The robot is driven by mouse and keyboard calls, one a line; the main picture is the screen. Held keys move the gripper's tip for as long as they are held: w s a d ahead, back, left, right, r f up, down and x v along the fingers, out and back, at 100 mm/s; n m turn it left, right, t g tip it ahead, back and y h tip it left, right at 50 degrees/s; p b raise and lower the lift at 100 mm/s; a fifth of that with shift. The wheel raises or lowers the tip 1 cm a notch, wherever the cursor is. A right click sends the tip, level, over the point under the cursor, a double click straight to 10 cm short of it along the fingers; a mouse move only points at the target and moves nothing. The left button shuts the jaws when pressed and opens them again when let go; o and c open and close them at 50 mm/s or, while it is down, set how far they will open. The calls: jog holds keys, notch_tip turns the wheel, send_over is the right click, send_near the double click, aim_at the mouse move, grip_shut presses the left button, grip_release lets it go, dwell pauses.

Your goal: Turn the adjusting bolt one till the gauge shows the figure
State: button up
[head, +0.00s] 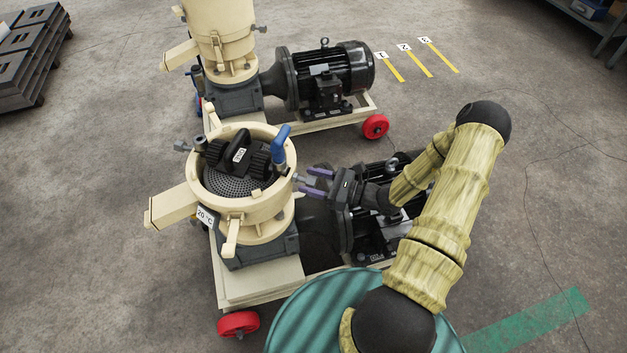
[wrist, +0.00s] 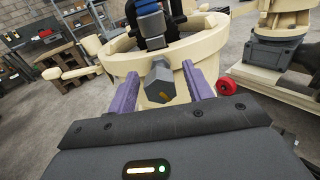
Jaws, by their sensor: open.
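A grey hex-headed adjusting bolt (head: 299,179) sticks out of the right side of the near mill's cream ring (head: 205,180). In the wrist view the bolt head (wrist: 160,83) shows between my two purple fingers, with a small orange mark on its face. My gripper (head: 305,181) is open around the bolt head, with a visible gap on each side. A second grey bolt (head: 182,146) sticks out of the ring's left side. A small plate reading 20 °C (head: 205,215) is on the mill's front left. I cannot make out a gauge reading.
A black roller assembly (head: 238,155) sits in the ring, with a blue-handled part (head: 281,140) at its right rim. A black motor (head: 375,225) lies below my arm. A second mill (head: 225,35) stands behind. Numbered yellow floor strips (head: 417,62) are at the back right.

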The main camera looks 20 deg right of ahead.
jog(key=shift+d, duration=0.1)
jog(key=v, duration=1.7)
jog(key=shift+r, duration=0.1)
